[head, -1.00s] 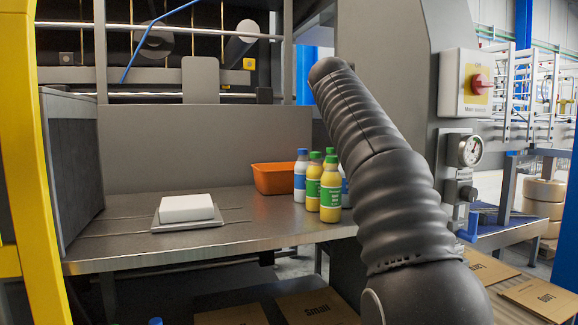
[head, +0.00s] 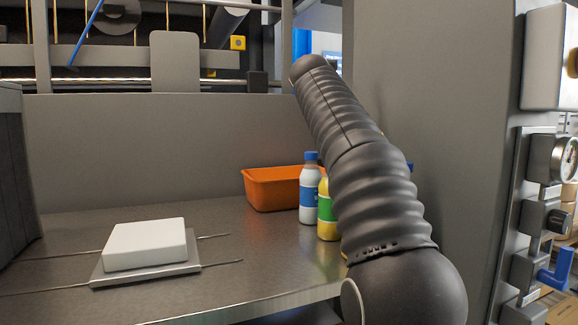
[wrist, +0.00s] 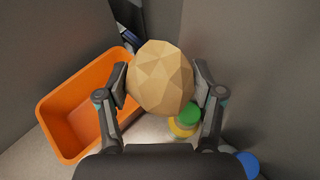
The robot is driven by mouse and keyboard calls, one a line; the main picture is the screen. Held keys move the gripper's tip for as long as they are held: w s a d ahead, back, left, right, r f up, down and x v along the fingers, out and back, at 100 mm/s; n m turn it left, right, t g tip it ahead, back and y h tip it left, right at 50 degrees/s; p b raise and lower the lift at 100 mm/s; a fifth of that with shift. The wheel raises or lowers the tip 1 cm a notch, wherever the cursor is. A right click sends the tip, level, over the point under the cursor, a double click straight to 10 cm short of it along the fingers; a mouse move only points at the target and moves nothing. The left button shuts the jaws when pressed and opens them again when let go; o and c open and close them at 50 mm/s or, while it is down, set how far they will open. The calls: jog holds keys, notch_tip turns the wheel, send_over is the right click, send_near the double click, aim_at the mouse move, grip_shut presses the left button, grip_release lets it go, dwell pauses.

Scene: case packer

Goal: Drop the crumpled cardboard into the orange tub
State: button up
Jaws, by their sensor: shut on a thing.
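The crumpled cardboard (wrist: 160,78) is a tan, faceted lump in the wrist view. My gripper (wrist: 161,84) is shut on it, one finger on each side. The orange tub (wrist: 58,131) shows below and left of the cardboard in the wrist view, its visible inside empty; part of it is hidden behind my left finger. In the head view the orange tub (head: 270,190) stands at the back of the metal table. My gripper and the cardboard are hidden behind my arm in the head view.
A white bottle with a blue cap (head: 309,195) stands just right of the tub, beside a yellow bottle (head: 327,225). A white block (head: 146,243) lies on a grey plate (head: 112,272) at the left. The table between has free room. A grey wall (head: 160,150) rises behind.

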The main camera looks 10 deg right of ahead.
jog(key=w+a+f+b, duration=0.1)
jog(key=w+a+f, duration=0.5)
jog(key=a+f, duration=0.2)
jog(key=shift+a+f+b, duration=0.3)
jog(key=shift+f+b, duration=0.05)
jog(key=shift+f, duration=0.8)
jog(key=shift+f, duration=0.4)
jog(key=shift+f, duration=0.2)
jog(key=o, duration=0.7)
jog(key=shift+c, duration=0.2)
jog(key=shift+r, duration=0.15)
jog(key=v, duration=1.2)
jog(key=shift+r, duration=0.45)
